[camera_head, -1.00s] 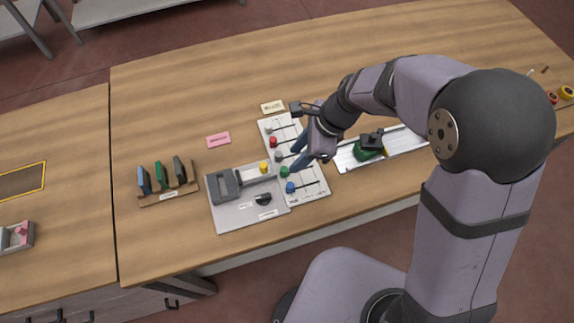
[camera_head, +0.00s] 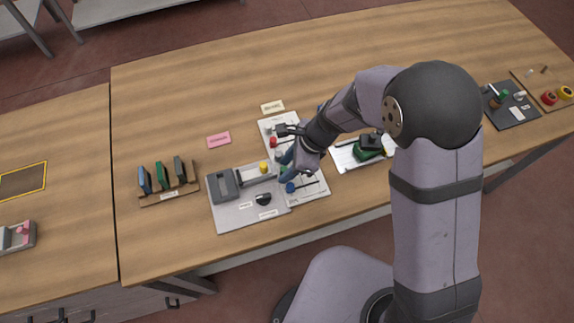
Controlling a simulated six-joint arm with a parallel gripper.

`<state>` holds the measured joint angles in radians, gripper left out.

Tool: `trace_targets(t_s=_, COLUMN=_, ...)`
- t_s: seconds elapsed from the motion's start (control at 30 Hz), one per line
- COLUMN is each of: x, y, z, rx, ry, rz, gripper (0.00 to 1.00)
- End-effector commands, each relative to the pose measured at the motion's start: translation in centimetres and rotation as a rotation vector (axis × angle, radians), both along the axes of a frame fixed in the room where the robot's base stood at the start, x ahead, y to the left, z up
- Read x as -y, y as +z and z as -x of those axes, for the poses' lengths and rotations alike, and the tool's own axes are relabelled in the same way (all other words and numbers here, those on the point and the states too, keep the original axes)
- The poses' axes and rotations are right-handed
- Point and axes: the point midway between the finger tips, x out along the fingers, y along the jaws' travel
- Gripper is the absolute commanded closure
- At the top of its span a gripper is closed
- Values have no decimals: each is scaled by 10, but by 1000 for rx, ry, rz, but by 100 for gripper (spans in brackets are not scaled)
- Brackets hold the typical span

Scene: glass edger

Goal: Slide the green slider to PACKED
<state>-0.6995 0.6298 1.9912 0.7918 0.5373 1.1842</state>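The slider panel (camera_head: 314,190) is a light plate on the bench with several coloured knobs in slots. The green slider (camera_head: 283,171) is mostly hidden behind my gripper (camera_head: 286,166); only a bit of green shows. The blue knob (camera_head: 290,188) sits just below it, and the red knob (camera_head: 273,142) and a grey knob (camera_head: 279,155) sit above. The PACKED mark is not readable.
Left of the panel is a grey machine plate (camera_head: 228,213) with a yellow knob (camera_head: 264,167) and a black dial (camera_head: 263,199). A rack of coloured blocks (camera_head: 168,197) stands further left. A white rail tray (camera_head: 345,156) with a green-and-black block (camera_head: 368,148) lies right.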

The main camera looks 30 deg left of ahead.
Motion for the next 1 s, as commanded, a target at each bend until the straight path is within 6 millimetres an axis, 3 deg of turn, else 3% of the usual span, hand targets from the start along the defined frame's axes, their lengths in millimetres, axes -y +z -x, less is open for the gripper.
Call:
trace_targets(t_s=0.07, x=0, y=0, z=0, rx=0, ry=0, rz=0, gripper=68)
trace_targets(t_s=0.2, x=0, y=0, z=0, rx=0, ry=0, rz=0, gripper=100)
trace_targets(t_s=0.4, x=2, y=1, z=-3, rx=-1, ry=-2, rz=0, gripper=100)
trace_targets(t_s=0.7, x=29, y=1, z=-29, rx=-1, ry=-3, rz=-1, gripper=100)
trace_targets(t_s=0.97, x=28, y=1, z=-29, rx=-1, ry=-1, rz=-1, gripper=100)
trace_targets(t_s=1.0, x=28, y=1, z=-29, rx=-1, ry=-1, rz=-1, gripper=78)
